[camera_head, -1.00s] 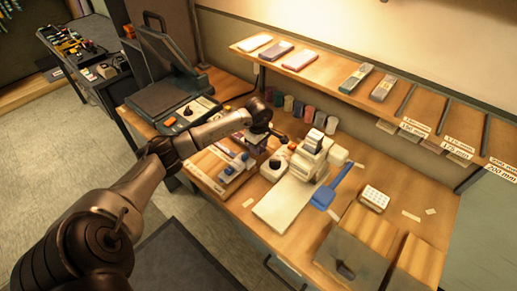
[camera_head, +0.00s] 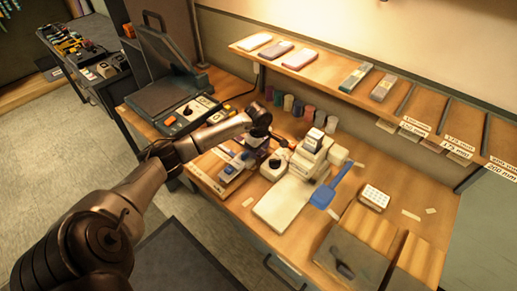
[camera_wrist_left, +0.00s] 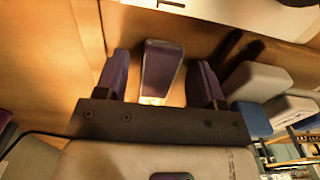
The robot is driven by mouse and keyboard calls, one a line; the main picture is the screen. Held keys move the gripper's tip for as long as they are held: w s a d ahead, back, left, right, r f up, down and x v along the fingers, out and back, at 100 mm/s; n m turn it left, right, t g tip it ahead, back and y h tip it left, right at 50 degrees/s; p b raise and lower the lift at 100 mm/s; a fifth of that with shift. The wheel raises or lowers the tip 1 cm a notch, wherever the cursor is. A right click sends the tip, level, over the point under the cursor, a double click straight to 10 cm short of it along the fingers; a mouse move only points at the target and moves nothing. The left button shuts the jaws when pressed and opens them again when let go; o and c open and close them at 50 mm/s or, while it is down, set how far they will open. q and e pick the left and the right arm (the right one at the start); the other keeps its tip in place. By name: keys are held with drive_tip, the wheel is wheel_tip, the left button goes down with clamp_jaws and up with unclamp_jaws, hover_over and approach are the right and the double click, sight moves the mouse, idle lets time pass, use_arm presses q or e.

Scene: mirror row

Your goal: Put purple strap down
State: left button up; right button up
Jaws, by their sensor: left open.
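My left gripper (camera_head: 262,141) is over the left part of the workbench, at the rack of small blocks. In the left wrist view the left gripper (camera_wrist_left: 162,72) is open, with one purplish finger on each side. A block-shaped purple piece with a pale face, likely the purple strap (camera_wrist_left: 162,66), stands between the fingers. Gaps show on both sides of it, so the fingers look apart from it. In the head view the gripper mostly hides this piece. My right gripper is in neither view.
The rack (camera_head: 207,172) is at the bench's left. A white stepped device (camera_head: 308,155), a pale board (camera_head: 284,203) and a blue scoop-like tool (camera_head: 323,196) stand to the right. Several coloured rolls (camera_head: 298,109) line the back, below a shelf (camera_head: 330,72). Bench space at right is partly clear.

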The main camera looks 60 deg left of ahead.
use_arm(q)
drive_tip(key=shift+r, duration=0.15)
wheel_tip(320, 180, up, 12)
idle(0.5)
idle(0.5)
drive_tip(key=shift+d, duration=0.1)
